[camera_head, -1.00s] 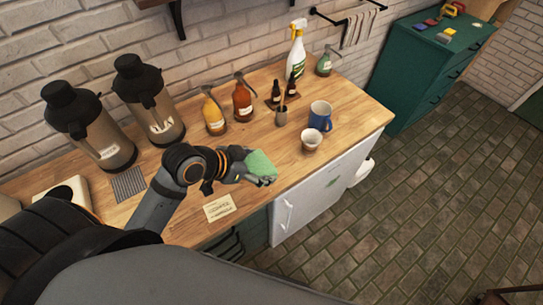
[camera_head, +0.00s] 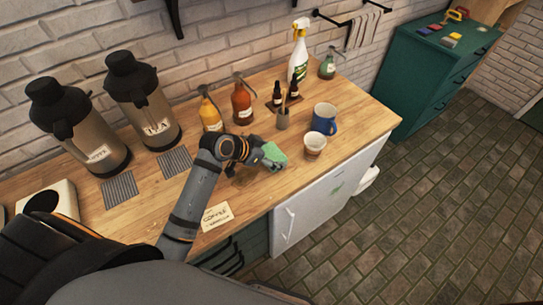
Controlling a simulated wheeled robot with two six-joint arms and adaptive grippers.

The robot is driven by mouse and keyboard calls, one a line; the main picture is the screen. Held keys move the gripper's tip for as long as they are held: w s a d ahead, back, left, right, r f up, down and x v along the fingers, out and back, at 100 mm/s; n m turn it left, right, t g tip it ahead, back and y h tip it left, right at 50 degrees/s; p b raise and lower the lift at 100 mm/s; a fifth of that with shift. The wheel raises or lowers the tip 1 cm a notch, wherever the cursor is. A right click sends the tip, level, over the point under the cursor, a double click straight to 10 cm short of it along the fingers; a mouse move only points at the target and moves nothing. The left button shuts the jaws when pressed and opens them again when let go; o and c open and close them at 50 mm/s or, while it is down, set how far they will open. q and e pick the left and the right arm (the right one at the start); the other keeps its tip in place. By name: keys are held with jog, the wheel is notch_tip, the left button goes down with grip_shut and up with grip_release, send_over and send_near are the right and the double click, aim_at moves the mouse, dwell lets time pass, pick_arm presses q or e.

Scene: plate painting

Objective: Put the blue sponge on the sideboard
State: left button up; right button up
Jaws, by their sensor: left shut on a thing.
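My left gripper (camera_head: 267,161) is shut on a green sponge (camera_head: 273,154) and holds it over the wooden counter (camera_head: 330,165). Whether the sponge touches the counter is unclear. The fingers hide part of the sponge. The dark green sideboard (camera_head: 416,88) stands at the far right, apart from the gripper. On its top are small red, blue and yellow blocks, too small to name surely. I cannot tell whether one is a blue sponge. My right gripper is not in view.
A white cup (camera_head: 314,144) and a blue mug (camera_head: 324,119) stand right of the gripper. Behind are pump bottles (camera_head: 242,103), a spray bottle (camera_head: 298,58) and two large dispensers (camera_head: 144,100). A card (camera_head: 217,216) lies near the front edge. Tiled floor is open at right.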

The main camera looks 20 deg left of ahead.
pick_arm(q)
jog(key=shift+f, duration=0.85)
jog(key=shift+f, duration=0.1)
jog(key=o, duration=0.7)
jog(key=shift+o, duration=0.2)
jog(key=v, duration=1.2)
jog(key=shift+p, duration=0.4)
jog(key=shift+s, duration=0.1)
